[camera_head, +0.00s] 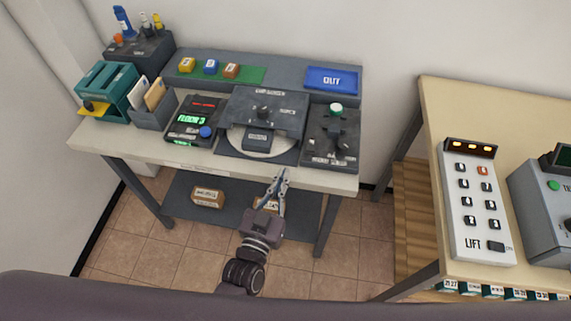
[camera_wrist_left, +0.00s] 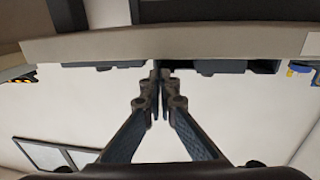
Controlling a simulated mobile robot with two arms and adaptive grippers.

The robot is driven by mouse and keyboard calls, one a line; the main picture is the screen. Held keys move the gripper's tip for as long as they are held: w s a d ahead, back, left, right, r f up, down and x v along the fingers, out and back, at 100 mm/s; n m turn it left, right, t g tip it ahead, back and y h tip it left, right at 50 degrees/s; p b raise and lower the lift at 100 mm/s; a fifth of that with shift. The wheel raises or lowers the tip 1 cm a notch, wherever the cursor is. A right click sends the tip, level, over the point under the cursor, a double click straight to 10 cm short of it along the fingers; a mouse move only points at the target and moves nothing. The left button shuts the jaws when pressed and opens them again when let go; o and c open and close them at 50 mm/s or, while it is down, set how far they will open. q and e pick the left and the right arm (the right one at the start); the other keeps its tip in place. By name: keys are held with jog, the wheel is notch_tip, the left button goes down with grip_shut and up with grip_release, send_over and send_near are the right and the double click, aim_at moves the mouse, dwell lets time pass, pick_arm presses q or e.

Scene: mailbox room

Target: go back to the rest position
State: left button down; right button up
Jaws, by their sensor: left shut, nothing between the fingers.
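My left gripper (camera_head: 280,178) is shut and empty. In the head view it is at the front edge of the desk (camera_head: 215,170), in front of the round plate (camera_head: 262,144) of the middle device. In the left wrist view, the fingertips (camera_wrist_left: 161,75) meet in the middle, just at the desk's edge (camera_wrist_left: 200,44). I cannot tell whether they touch the edge. My right gripper is not in view.
The desk holds a floor display (camera_head: 194,121), a dark control box (camera_head: 331,137), a blue OUT tray (camera_head: 332,78) and a teal box (camera_head: 108,90). A second table (camera_head: 520,110) with a LIFT panel (camera_head: 476,200) stands at right. Tiled floor (camera_head: 345,250) shows between them.

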pick_arm(q)
jog(key=s+a+f+g, duration=0.25)
jog(key=s+f, duration=0.25)
jog(key=f, duration=0.5)
jog(key=s+a+f+g+y, duration=0.1)
jog(key=s+f+g, duration=0.25)
jog(key=f, duration=0.55)
jog(key=s+a+f+g, duration=0.2)
jog(key=s+f, duration=0.3)
jog(key=f, duration=0.5)
jog(key=s+a+f+g+y, duration=0.1)
jog(key=s+a+f+g, duration=0.1)
jog(key=s+a+f, duration=0.3)
jog(key=s+a+f+g+y, duration=0.1)
jog(key=s+a+f+g, duration=0.2)
jog(key=s, duration=1)
jog(key=s+a+f+g+y, duration=0.1)
jog(key=s+a+f+g, duration=0.2)
jog(key=s+a+f, duration=0.3)
jog(key=s+f, duration=0.3)
jog(key=shift+a+f+n+y, duration=0.3)
jog(key=shift+a, duration=0.05)
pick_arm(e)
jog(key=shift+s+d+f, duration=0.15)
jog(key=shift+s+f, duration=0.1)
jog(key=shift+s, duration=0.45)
